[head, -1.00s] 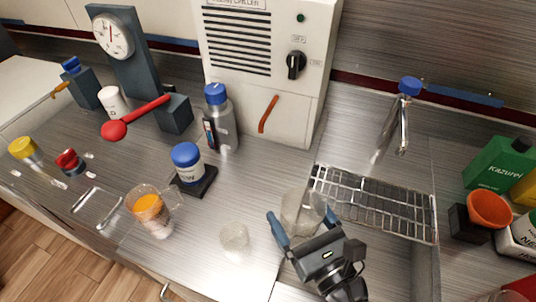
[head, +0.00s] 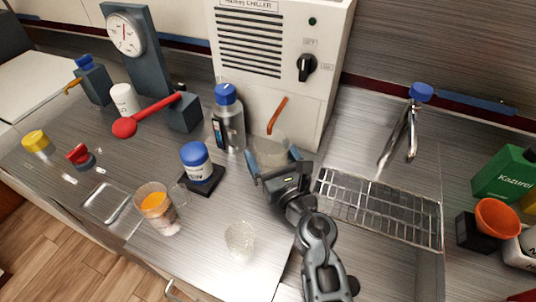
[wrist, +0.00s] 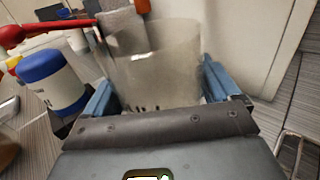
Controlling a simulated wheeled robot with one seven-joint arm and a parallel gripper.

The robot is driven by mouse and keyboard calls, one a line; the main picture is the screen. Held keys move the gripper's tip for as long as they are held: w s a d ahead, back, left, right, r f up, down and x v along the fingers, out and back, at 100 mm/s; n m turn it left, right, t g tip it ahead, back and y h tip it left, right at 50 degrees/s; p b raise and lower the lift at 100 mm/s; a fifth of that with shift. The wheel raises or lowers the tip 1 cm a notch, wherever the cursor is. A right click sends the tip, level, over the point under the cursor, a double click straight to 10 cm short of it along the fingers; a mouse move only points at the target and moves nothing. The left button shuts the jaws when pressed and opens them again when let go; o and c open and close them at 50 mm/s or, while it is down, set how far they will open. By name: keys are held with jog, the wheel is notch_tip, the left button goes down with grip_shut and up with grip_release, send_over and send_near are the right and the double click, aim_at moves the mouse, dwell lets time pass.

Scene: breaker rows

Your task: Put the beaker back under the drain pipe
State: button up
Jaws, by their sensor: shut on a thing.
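The clear beaker (head: 271,150) is between the blue fingers of my gripper (head: 274,162), which is shut on it. It looks upright, in front of the chiller (head: 270,75). The orange drain pipe (head: 277,114) sticks out of the chiller's front, and its lower end appears just above the beaker's rim. I cannot tell whether the beaker is directly beneath it or whether its base touches the counter. In the wrist view the beaker (wrist: 165,70) fills the space between the fingers of my gripper (wrist: 160,95), and an orange end, probably the pipe (wrist: 142,6), shows beyond its rim.
A blue-capped bottle (head: 228,118) stands close left of the beaker. A blue-lidded jar (head: 196,161) sits on a black pad further left. Another clear glass vessel (head: 240,241) and a jug with orange contents (head: 157,208) stand nearer. A sink grid (head: 380,207) lies right.

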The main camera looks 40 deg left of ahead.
jog(key=shift+x, duration=0.85)
jog(key=shift+s+d+f+b, duration=0.1)
jog(key=shift+f+b, duration=0.35)
jog(key=shift+f, duration=0.25)
jog(key=shift+f, duration=0.2)
jog(key=o, duration=1)
